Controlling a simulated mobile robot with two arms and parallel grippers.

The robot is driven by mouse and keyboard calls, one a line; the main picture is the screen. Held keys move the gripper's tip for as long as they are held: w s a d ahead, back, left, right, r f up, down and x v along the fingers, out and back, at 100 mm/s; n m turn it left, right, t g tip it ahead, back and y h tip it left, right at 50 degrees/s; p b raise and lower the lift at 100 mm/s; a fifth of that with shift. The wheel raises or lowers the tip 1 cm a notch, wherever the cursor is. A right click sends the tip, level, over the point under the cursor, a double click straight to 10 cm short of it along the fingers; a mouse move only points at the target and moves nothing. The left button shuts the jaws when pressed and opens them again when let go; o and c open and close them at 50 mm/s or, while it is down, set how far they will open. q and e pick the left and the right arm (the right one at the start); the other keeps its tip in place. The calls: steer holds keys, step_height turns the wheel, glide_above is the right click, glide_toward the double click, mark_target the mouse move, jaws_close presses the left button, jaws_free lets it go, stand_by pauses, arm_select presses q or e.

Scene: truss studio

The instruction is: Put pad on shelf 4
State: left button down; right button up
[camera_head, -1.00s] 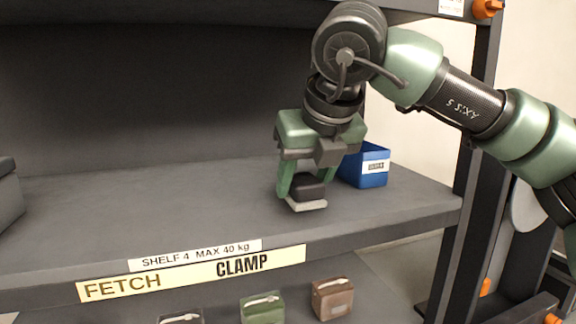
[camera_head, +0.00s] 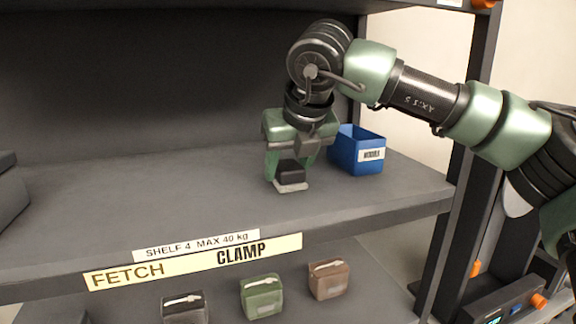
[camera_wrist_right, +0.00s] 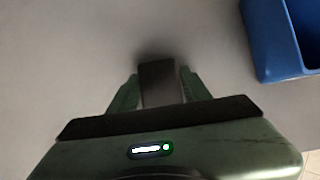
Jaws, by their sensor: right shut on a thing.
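The pad (camera_head: 290,172) is a small dark block with a pale grey base. My right gripper (camera_head: 287,174) is shut on it and points down over shelf 4 (camera_head: 150,205), whose grey board runs across the head view. The pad is upright, at or just above the board; I cannot tell whether it touches. In the right wrist view the pad (camera_wrist_right: 158,82) sits between the two green fingers (camera_wrist_right: 157,92), with a dark shadow around its far end. My left gripper is not in view.
A blue open bin (camera_head: 357,152) stands on the board just right of the gripper. A dark grey box (camera_head: 10,195) is at the far left. Several small cases, including a green one (camera_head: 262,296), sit below. The board's middle left is clear.

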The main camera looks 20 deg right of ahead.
steer(key=o, duration=1.2)
steer(key=shift+r+p, duration=0.25)
steer(key=shift+p, duration=0.1)
steer(key=shift+s+r+b, duration=0.25)
steer(key=shift+r+b, duration=0.05)
steer(key=shift+b, duration=0.1)
steer(key=b+v, duration=0.1)
steer(key=v, duration=0.5)
steer(key=shift+s+r, duration=0.1)
steer(key=shift+r, duration=0.1)
